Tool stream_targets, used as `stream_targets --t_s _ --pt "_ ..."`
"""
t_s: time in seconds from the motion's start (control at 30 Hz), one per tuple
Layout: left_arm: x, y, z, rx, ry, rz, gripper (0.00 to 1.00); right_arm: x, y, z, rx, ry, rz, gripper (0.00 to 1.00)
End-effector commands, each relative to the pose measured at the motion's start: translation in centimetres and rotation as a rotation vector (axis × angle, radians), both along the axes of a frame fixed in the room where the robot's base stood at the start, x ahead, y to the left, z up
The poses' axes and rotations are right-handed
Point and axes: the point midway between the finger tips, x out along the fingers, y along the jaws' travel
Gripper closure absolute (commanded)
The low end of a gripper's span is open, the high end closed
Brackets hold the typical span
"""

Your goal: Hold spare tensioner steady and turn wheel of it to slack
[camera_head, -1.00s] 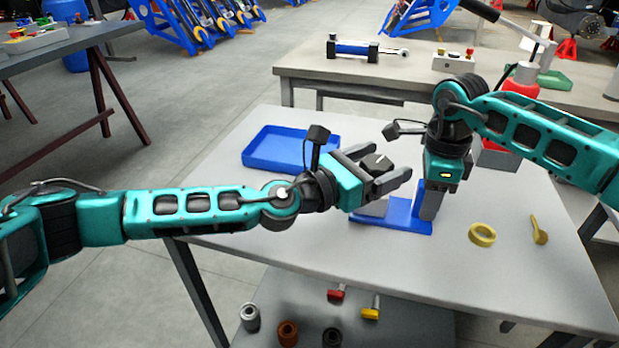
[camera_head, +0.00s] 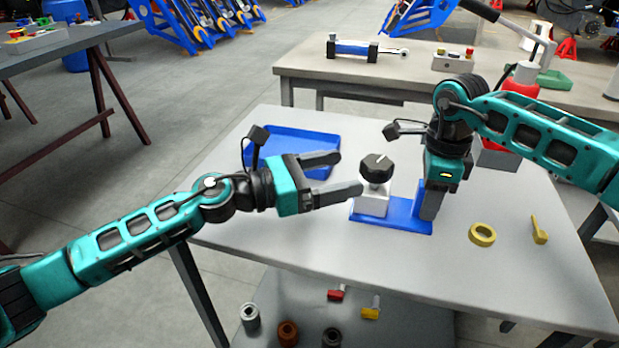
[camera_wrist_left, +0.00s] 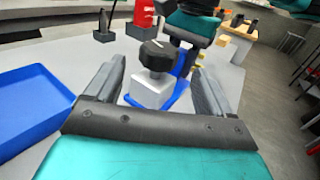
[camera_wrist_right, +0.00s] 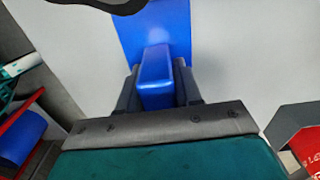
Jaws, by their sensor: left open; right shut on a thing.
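The spare tensioner stands on the grey table, with a blue base (camera_head: 404,217), a pale block (camera_head: 373,203) and a black wheel (camera_head: 376,168) on top with a white mark. In the left wrist view the wheel (camera_wrist_left: 157,56) sits ahead, between the lines of the fingers. My left gripper (camera_head: 350,173) is open and empty, just left of the wheel and apart from it. My right gripper (camera_head: 430,208) points down and is shut on the tensioner's blue upright; the right wrist view shows this upright (camera_wrist_right: 156,78) between the fingers.
A blue tray (camera_head: 300,145) lies behind my left gripper. A yellow ring (camera_head: 482,234) and a yellow key-like piece (camera_head: 539,230) lie at the right. A red bottle jack (camera_head: 520,85) stands behind my right arm. The front left of the table is clear.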

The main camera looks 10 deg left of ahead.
Motion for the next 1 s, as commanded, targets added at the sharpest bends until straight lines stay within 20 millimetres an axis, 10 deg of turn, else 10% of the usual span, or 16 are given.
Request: stream_targets --t_s 0.2,1.0 --pt "-2.4 3.7 -0.1 0.003 0.002 0.000 0.17 0.0 0.0 0.1 0.000 -0.002 0.000 1.00" --pt "-2.3 3.5 0.1 0.006 -0.001 -0.004 0.17 0.0 0.1 0.1 0.001 -0.001 0.002 1.00"
